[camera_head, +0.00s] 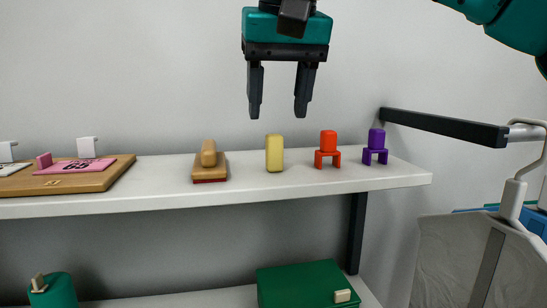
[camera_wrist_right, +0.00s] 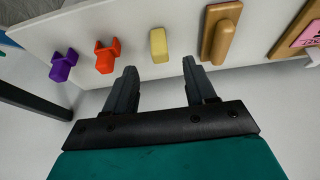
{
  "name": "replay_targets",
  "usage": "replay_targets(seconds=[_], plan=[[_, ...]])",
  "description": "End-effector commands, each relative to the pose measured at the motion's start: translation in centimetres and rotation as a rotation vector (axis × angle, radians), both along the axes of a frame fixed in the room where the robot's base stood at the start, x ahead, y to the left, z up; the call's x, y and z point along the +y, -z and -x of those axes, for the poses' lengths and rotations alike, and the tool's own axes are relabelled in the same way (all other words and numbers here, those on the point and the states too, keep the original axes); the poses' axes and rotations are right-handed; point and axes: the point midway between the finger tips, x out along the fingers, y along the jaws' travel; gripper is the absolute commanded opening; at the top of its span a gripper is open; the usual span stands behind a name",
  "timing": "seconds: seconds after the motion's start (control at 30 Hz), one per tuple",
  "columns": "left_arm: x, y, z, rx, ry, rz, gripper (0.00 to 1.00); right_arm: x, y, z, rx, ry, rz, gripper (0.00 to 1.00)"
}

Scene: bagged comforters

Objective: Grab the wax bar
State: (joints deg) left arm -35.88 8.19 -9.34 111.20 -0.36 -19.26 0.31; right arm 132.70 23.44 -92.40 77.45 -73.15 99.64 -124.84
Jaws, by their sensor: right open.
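The wax bar looks to be the pale yellow block (camera_head: 274,153) that stands upright on the white shelf (camera_head: 340,178). It also shows in the right wrist view (camera_wrist_right: 158,45), ahead of the fingertips. My right gripper (camera_head: 280,108) is open and empty, above the shelf and over the yellow block in the head view. In the right wrist view its two fingers (camera_wrist_right: 160,72) point toward the block, apart from it. My left gripper is not in view.
A wooden brush-like block (camera_head: 208,160) stands left of the yellow block. A red chair-shaped piece (camera_head: 328,148) and a purple one (camera_head: 376,146) stand to its right. Wooden boards (camera_head: 110,178) lie farther left. A black bracket (camera_head: 440,127) juts out at right. A green box (camera_head: 300,284) sits below.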

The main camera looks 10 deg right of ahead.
Motion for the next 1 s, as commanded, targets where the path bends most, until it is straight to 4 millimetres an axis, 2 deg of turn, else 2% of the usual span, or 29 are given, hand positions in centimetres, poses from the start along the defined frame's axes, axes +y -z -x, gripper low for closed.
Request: replay_targets(seconds=[0.03,0.27,0.6,0.87,1.0], plan=[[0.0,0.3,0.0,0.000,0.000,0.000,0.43,0.0,0.9,-0.3,0.001,0.001,0.001,0.55],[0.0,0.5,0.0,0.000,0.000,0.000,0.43,0.0,2.5,-1.0,0.000,0.001,0.000,0.55],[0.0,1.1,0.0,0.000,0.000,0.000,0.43,-0.1,6.7,-2.7,0.000,0.000,-0.003,0.55],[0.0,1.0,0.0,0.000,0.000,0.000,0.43,-0.1,6.9,-2.8,-0.001,0.001,-0.004,0.55],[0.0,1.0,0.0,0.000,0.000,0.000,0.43,-0.1,6.9,-2.8,-0.001,0.001,-0.004,0.44]])
